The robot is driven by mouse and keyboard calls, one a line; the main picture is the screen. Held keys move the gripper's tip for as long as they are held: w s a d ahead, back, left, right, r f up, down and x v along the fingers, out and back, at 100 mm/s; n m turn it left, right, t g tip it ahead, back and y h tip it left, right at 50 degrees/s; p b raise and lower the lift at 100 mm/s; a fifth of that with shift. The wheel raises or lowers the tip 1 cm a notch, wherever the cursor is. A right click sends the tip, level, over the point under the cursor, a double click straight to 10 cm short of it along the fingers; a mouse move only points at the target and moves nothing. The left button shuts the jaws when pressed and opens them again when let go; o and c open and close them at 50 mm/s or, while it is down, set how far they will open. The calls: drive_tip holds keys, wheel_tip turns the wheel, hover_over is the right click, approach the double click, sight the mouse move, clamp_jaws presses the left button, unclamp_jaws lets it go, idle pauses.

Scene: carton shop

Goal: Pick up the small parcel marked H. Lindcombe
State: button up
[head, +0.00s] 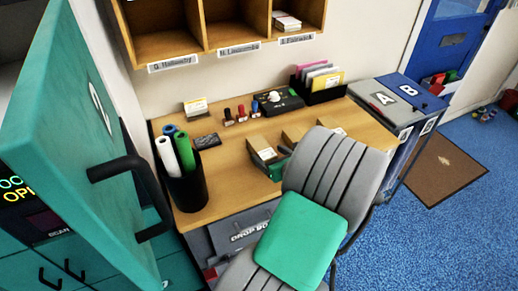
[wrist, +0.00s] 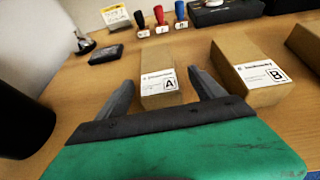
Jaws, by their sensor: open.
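Small brown parcels lie on the wooden desk (head: 215,185). In the wrist view one parcel (wrist: 157,57) has a white label with a large A; its printed name is too small to read surely. A second parcel (wrist: 249,60), to its right, has a label with a large B and a blurred name. A third parcel (wrist: 310,42) is cut off at the right edge. My gripper (wrist: 162,85) is open and empty, its fingers pointing towards the A parcel, one to each side of its near end. In the head view the chair partly hides my gripper (head: 276,166).
A black bin of rolls (head: 184,190) is at left, near an open teal door (head: 85,130). Stamps (head: 236,114) and a black box (head: 282,102) stand behind the parcels. Labelled pigeonholes (head: 240,47) hang above.

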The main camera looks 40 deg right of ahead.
sight(262, 150)
drive_tip(key=x, duration=0.5)
drive_tip(key=shift+w+f+p, duration=0.2)
drive_tip(key=shift+w+p, duration=0.1)
drive_tip(key=shift+w, duration=0.05)
drive_tip(key=shift+r, duration=0.1)
drive_tip(key=c, duration=1.7)
